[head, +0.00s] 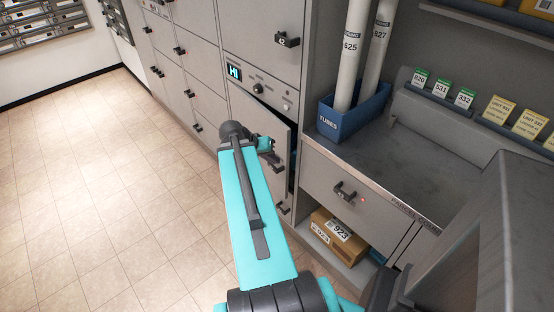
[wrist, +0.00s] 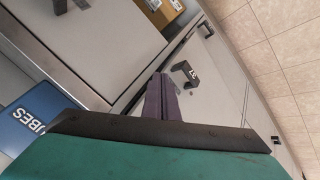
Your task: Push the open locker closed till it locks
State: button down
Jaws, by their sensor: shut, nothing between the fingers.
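The open locker is a grey door (head: 264,117) below the lit "HI" panel. It stands slightly ajar, with a dark gap along its right edge in the head view. My gripper (head: 274,160) is in front of this door, partly hidden by my own arm. In the wrist view my gripper (wrist: 161,84) shows shut and empty, its dark fingers together near a grey door (wrist: 212,72) with a black numbered handle (wrist: 186,73). I cannot tell whether the fingertips touch the door.
A blue tubes bin (head: 352,118) holding white tubes stands on the counter (head: 405,170) to the right. Below are a grey drawer (head: 330,182) and a cardboard parcel (head: 338,238) on a low shelf. Open tiled floor (head: 95,190) lies to the left.

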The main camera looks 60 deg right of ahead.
jog(key=r+p, duration=0.1)
jog(key=p, duration=0.2)
jog(key=a+r+p, duration=0.1)
jog(key=p, duration=0.2)
jog(key=shift+s+a+r, duration=0.15)
jog(key=shift+a+r, duration=0.15)
jog(key=r+p, duration=0.1)
jog(key=p, duration=0.2)
jog(key=a+p, duration=0.1)
jog(key=p, duration=0.3)
jog(key=shift+s+a+r, duration=0.1)
jog(key=shift+s+r, duration=0.05)
jog(key=shift+r, duration=0.2)
jog(key=r+p, duration=0.1)
jog(key=p, duration=0.1)
jog(key=a+p, duration=0.1)
jog(key=p, duration=0.1)
jog(key=shift+s+a+r+p, duration=0.15)
jog(key=shift+r+p, duration=0.15)
jog(key=shift+r, duration=0.05)
jog(key=shift+a, duration=0.1)
jog(key=shift+f, duration=0.1)
